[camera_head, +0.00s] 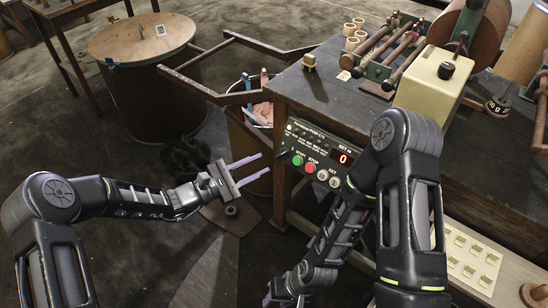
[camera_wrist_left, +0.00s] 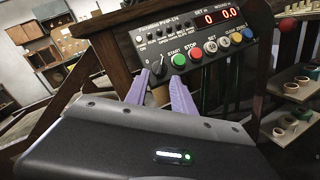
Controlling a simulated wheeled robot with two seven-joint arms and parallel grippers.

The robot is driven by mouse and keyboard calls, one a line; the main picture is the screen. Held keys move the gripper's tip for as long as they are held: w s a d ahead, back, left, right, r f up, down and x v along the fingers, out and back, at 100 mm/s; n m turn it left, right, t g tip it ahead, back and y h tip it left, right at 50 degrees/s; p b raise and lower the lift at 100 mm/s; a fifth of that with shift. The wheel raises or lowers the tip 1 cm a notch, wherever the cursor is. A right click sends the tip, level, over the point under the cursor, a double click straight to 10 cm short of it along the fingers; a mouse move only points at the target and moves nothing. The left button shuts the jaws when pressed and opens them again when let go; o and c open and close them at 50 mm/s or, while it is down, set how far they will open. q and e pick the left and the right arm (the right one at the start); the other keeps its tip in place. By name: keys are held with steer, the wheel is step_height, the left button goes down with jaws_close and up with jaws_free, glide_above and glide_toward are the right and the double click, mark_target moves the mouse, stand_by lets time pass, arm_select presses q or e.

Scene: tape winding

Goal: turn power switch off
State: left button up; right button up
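The black control panel (camera_head: 318,153) is fixed to the front of the dark workbench; it also shows in the left wrist view (camera_wrist_left: 190,45). A black knob with a pale mark (camera_wrist_left: 158,66) sits at the panel's lower left, beside the green START button (camera_wrist_left: 179,60) and red STOP button (camera_wrist_left: 196,53). The red digits on the display (camera_wrist_left: 219,17) are lit. My left gripper (camera_head: 256,168) is open and empty, its purple fingers pointing at the panel's left end; in the wrist view they flank the knob from below, contact unclear. My right gripper (camera_head: 285,298) hangs low, partly cut off.
The workbench top (camera_head: 315,92) carries rollers, tape cores and a cream box (camera_head: 432,82). A bin (camera_head: 258,112) with a wooden frame stands left of it. A round drum table (camera_head: 142,40) is farther back. My right arm covers part of the panel's right side.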

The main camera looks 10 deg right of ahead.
mark_target(279, 156)
arm_select(q)
steer(key=x, duration=0.6)
steer(key=shift+c, duration=0.3)
jaws_close()
